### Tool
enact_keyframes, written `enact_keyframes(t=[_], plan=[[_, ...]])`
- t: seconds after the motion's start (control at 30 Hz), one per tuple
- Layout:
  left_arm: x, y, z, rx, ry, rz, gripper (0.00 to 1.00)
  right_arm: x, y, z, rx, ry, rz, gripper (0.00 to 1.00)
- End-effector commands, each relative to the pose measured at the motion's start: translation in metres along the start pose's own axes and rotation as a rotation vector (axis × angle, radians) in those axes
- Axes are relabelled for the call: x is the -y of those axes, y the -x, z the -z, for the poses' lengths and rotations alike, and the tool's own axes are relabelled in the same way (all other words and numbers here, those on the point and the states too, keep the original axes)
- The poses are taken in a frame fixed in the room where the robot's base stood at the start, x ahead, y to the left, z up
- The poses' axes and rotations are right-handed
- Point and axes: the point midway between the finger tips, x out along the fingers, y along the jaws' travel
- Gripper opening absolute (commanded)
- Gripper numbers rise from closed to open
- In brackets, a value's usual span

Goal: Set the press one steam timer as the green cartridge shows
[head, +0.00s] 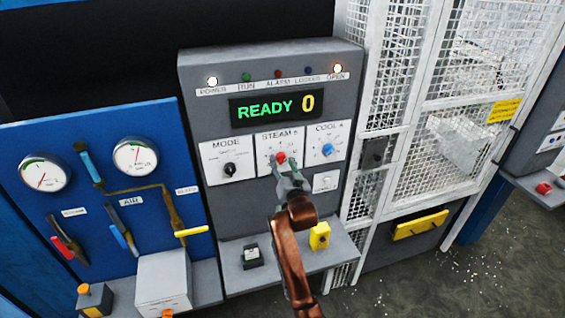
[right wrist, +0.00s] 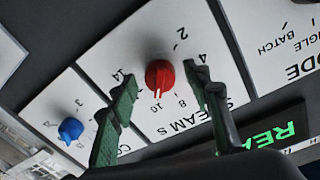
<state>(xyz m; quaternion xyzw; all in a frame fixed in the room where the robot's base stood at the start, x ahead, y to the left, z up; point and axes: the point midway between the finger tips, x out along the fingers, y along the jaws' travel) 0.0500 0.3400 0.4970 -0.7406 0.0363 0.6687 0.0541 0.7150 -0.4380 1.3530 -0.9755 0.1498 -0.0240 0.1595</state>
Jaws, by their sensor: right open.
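The red steam timer knob (head: 281,158) sits on the white STEAM S dial plate of the grey press panel. It also shows in the right wrist view (right wrist: 159,74), upside down, with 2, 4, 8, 10 and 14 readable around it. Its white pointer mark faces the lower edge of that view, near the 10; the exact setting is unclear. My right gripper (head: 285,168) is open in front of the dial. Its two green fingers stand on either side of the knob, apparently apart from it. I see no green cartridge. My left gripper is out of view.
The display (head: 278,106) reads READY 0. The black MODE knob (head: 229,169) and blue COOL knob (head: 327,150) flank the dial closely. A yellow item (head: 320,236) stands on the ledge below. A blue gauge panel (head: 104,187) is left, a mesh cage right.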

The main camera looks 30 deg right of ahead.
Motion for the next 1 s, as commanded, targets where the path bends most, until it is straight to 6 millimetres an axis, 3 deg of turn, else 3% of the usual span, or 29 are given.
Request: enact_keyframes(t=[0.23, 0.83, 1.0], plan=[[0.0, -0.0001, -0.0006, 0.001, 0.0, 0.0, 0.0, -0.0002, -0.0007, 0.0001, -0.001, 0.0, 0.0, 0.45], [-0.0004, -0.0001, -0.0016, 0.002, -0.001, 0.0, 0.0, -0.0001, -0.0005, 0.0001, 0.0, 0.001, 0.0, 0.03], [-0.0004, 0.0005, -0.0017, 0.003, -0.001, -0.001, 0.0, -0.0001, -0.0005, 0.0002, -0.001, 0.009, 0.0, 0.03]])
